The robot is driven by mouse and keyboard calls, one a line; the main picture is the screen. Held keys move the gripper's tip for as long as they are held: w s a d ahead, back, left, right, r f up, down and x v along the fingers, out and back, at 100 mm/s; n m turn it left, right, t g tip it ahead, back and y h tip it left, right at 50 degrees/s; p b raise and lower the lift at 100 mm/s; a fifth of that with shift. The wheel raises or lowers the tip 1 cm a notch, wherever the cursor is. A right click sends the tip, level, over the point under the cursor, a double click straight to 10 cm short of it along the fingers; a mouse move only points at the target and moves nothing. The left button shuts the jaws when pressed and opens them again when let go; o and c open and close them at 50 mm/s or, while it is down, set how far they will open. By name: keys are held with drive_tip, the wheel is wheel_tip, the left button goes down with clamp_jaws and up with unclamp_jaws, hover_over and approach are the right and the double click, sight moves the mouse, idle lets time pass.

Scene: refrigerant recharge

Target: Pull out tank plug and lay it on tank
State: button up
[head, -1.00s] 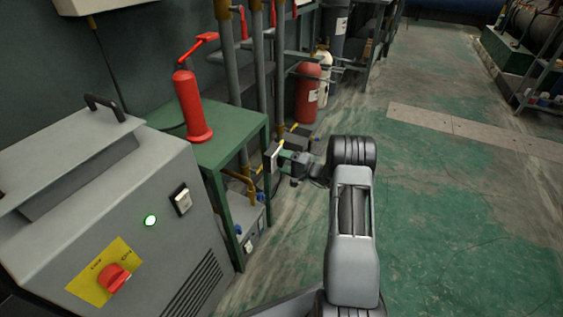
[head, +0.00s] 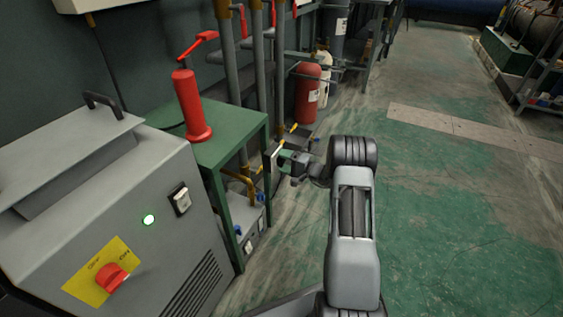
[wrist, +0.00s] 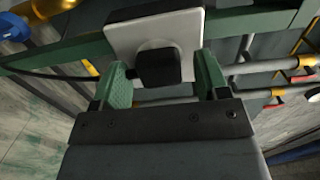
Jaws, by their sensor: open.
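A black plug (wrist: 158,68) sits in a white square socket plate (wrist: 122,38) in the wrist view. My gripper (wrist: 164,78) is open, with one green finger on each side of the plug. A gap shows at the right finger; the left finger is very close to the plug, and I cannot tell if it touches. In the head view, my gripper (head: 284,160) is beside the socket plate (head: 272,156), at the green table's right edge; the plug is not clear there. I cannot tell for sure which object is the tank; a red cylinder (head: 190,105) stands on the table.
The green table (head: 225,150) stands beside a grey cabinet (head: 130,215) with a red switch. A grey box (head: 245,222) sits under the table. Pipes and a red extinguisher (head: 308,95) stand behind. The green floor on the right (head: 455,220) is clear.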

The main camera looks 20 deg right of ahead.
sight(284, 161)
drive_tip(key=shift+c, duration=0.5)
drive_tip(key=c, duration=1.1)
drive_tip(key=shift+v, duration=2.8)
drive_tip(key=shift+s+d, duration=0.1)
drive_tip(key=shift+s, duration=0.05)
